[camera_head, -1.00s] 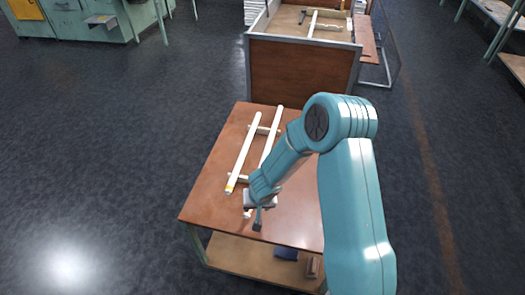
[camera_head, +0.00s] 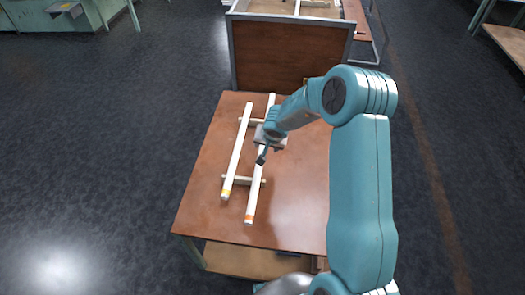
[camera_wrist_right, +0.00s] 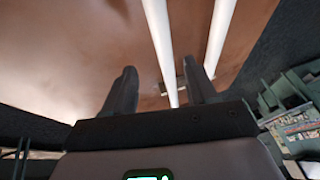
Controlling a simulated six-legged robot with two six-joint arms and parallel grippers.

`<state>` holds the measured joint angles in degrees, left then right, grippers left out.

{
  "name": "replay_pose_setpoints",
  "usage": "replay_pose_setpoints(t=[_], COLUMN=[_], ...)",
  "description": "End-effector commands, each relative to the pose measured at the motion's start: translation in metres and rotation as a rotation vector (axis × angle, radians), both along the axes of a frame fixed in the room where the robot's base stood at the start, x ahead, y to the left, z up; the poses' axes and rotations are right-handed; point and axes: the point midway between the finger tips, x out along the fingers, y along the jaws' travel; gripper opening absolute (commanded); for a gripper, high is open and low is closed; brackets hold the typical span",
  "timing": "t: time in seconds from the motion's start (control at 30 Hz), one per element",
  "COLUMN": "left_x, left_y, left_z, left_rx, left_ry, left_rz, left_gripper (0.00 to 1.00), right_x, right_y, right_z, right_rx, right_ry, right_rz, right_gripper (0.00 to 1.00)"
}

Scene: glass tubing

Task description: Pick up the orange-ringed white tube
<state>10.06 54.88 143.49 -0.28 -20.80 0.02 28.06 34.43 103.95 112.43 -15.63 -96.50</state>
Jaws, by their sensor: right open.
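The orange-ringed white tube (camera_head: 253,187) lies on the right of two parallel tubes on the wooden table, its orange ring at the near end. The yellow-ringed white tube (camera_head: 238,150) lies to its left. Both rest across short wooden crosspieces. My right gripper (camera_head: 262,157) is over the middle of the orange-ringed tube and hides part of it. In the wrist view the right gripper (camera_wrist_right: 162,80) is open, with one white tube running between its fingers in the picture and another to the right. No rings show there, and contact cannot be told. My left gripper is not in view.
The table (camera_head: 300,205) is bare to the right of the tubes. A wood-sided crate (camera_head: 288,55) stands just beyond its far edge. A lower shelf (camera_head: 240,260) shows under the table. Dark open floor lies to the left.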

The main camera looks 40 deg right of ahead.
Motion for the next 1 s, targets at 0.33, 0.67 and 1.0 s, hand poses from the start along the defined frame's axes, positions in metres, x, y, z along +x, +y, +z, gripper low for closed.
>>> replay_pose_setpoints(t=[0.33, 0.67, 1.0], left_x=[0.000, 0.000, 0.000], left_y=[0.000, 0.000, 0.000], left_z=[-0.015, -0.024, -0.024], left_rx=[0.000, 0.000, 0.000], left_ry=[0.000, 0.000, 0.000], left_rz=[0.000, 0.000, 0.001], left_gripper=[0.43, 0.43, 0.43], right_x=[0.019, 0.039, 0.039], right_y=[-0.009, -0.018, -0.018], right_z=[-0.034, -0.063, -0.062], right_rx=[-0.001, -0.001, -0.001], right_ry=[0.000, 0.000, 0.000], right_rz=[-0.002, -0.002, -0.001], right_gripper=[0.57, 0.57, 0.02])
